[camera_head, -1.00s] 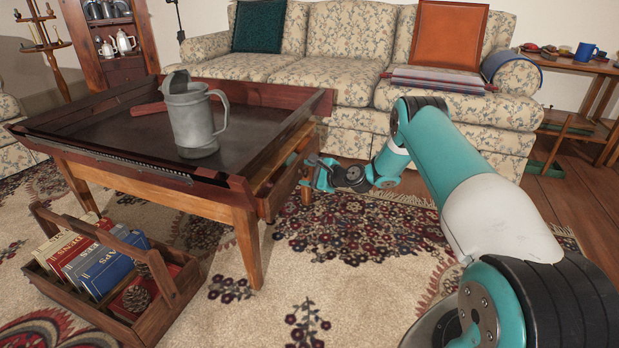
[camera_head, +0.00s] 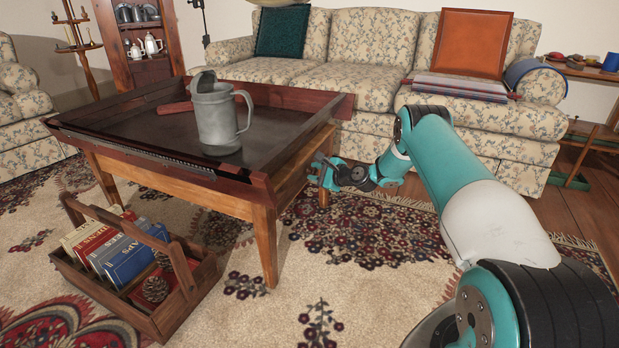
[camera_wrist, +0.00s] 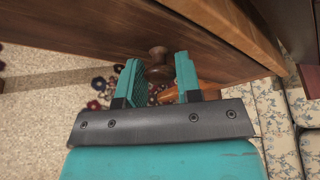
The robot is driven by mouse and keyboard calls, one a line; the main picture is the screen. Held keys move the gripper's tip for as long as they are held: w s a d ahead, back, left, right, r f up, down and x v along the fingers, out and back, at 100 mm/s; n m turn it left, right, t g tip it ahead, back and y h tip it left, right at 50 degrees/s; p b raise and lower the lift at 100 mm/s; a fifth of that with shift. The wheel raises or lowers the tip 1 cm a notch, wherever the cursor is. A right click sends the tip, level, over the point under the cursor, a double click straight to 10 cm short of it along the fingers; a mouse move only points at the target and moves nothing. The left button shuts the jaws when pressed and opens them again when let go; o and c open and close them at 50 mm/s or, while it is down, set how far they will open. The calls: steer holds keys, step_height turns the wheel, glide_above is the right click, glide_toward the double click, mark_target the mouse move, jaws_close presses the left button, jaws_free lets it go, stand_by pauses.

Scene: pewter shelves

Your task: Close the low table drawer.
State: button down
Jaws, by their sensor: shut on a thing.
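The low table (camera_head: 265,225) is wooden with a dark tray-like top and stands left of centre in the head view. Its drawer (camera_head: 288,188) is on the right side, and its front looks nearly flush with the table frame; a small remaining gap cannot be told. In the wrist view the drawer front (camera_wrist: 95,35) crosses the top, with a dark round knob (camera_wrist: 157,66) on it. My gripper (camera_wrist: 158,62) has its two teal fingers on either side of the knob, shut on it. In the head view my gripper (camera_head: 320,172) is at the table's right side.
A grey metal tankard (camera_head: 218,125) and a red object (camera_head: 176,107) are on the tabletop. A wooden carrier (camera_head: 150,318) with books and pinecones sits on the rug in front. A floral sofa (camera_head: 375,90) stands behind. The rug right of the table is open.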

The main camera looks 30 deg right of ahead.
steer(key=c, duration=0.8)
jaws_free()
steer(key=shift+w+a+r, duration=0.1)
steer(key=shift+w+a, duration=0.05)
steer(key=shift+w, duration=0.05)
steer(key=shift+s, duration=0.1)
steer(key=shift+p+v, duration=4.05)
steer(key=shift+v, duration=4.6)
